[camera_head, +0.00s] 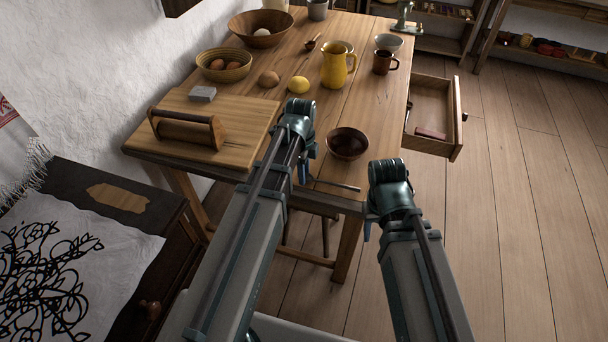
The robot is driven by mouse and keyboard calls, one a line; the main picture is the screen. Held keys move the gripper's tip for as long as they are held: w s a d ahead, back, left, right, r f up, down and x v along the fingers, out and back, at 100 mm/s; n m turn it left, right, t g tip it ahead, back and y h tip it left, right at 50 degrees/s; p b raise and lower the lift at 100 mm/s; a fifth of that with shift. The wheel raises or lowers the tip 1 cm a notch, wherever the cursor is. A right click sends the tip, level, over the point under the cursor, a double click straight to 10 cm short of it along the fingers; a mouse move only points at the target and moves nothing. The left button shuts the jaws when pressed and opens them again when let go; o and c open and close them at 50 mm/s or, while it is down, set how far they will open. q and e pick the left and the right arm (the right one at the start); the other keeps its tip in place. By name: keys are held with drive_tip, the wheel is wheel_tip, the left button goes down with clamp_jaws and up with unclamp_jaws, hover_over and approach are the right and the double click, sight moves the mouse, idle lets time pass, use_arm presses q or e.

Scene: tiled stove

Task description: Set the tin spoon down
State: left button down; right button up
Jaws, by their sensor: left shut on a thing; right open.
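My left gripper (305,176) points down at the front edge of the wooden table (312,120), mostly hidden behind its own wrist. The tin spoon (337,185) shows as a thin grey rod that sticks out to the right from this gripper, near the table's front edge. Its other end is hidden, and I cannot tell whether the rod touches the wood. The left gripper is shut on it. My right gripper (368,228) is open and empty, off the table's front right corner, and its fingers are mostly hidden by its wrist.
A dark brown bowl (348,143) stands just behind the spoon. A board (247,112) with a wooden holder (187,128) fills the front left. A yellow jug (338,66), a lemon (298,85) and a mug (383,64) stand farther back. An open drawer (457,120) juts out right.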

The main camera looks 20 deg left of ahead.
use_arm(q)
drive_tip(key=c, duration=0.5)
unclamp_jaws()
drive_tip(key=shift+f, duration=0.1)
wheel_tip(320, 180, up, 12)
drive_tip(key=p, duration=1.2)
drive_tip(key=s+d+n+y, duration=0.1)
drive_tip(key=s+d+n, duration=1)
drive_tip(key=s+n, duration=0.3)
drive_tip(key=shift+s+r+n+y, duration=0.2)
drive_tip(key=shift+n+y, duration=0.1)
drive_tip(key=shift+d, duration=0.1)
